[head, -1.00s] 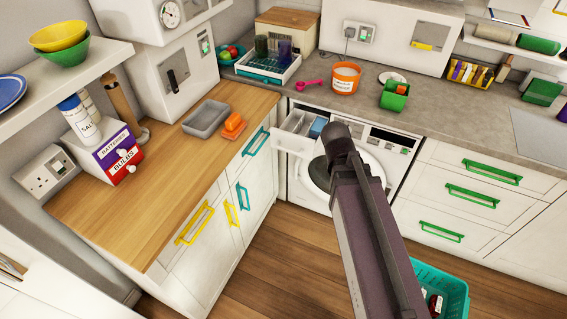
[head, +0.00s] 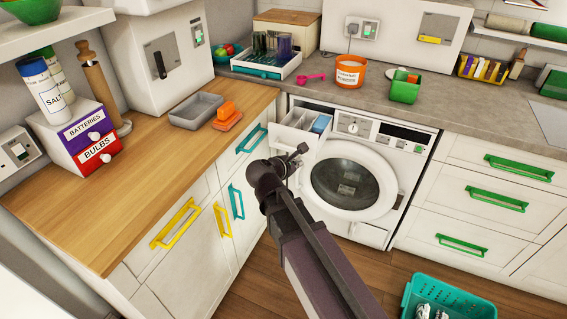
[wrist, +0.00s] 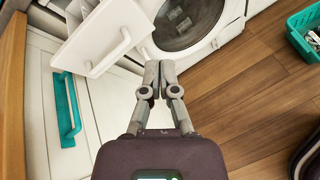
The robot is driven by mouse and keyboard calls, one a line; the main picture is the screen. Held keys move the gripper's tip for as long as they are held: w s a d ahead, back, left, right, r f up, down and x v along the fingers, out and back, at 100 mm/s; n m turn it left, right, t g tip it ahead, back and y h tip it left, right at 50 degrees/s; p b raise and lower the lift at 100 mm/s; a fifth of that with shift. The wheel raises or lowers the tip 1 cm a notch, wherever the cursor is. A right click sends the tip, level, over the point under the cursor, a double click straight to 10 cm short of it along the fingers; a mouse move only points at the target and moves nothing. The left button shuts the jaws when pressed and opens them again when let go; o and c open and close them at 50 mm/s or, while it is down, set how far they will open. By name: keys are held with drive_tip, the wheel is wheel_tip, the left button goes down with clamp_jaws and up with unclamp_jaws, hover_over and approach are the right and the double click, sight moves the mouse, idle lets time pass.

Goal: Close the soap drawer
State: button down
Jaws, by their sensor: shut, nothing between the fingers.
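The soap drawer (head: 288,137) sticks out open from the top left of the white washing machine (head: 392,137), with blue and pale compartments showing inside. In the wrist view, its white front (wrist: 84,40) with a bar handle is at the upper left. My gripper (head: 301,150) is shut and empty, in front of the drawer's right side in the head view. In the wrist view, my gripper's fingertips (wrist: 158,68) are together, just right of the handle's lower end. I cannot tell whether they touch the drawer. My arm hides part of the area below the drawer.
The left cabinet's teal handle (wrist: 67,110) is close on the left in the wrist view. The washer's round door (head: 352,181) is shut. A teal basket (head: 452,300) stands on the floor at the right. The wooden floor before the washer is otherwise largely clear.

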sight(286, 147)
drive_tip(key=a+f+n+t+y+b, duration=0.1)
drive_tip(key=a+f+n+t+b, duration=0.2)
drive_tip(key=a+n+b, duration=0.3)
drive_tip(key=a+n+t, duration=0.1)
drive_tip(key=a, duration=0.3)
drive_tip(key=shift+f+n, duration=0.15)
drive_tip(key=shift+n, duration=0.25)
drive_tip(key=shift+w, duration=0.2)
drive_tip(key=b+x, duration=0.3)
drive_tip(key=x, duration=0.9)
drive_tip(key=shift+w+a, duration=0.1)
drive_tip(key=shift+a, duration=0.05)
drive_tip(key=shift+x, duration=0.85)
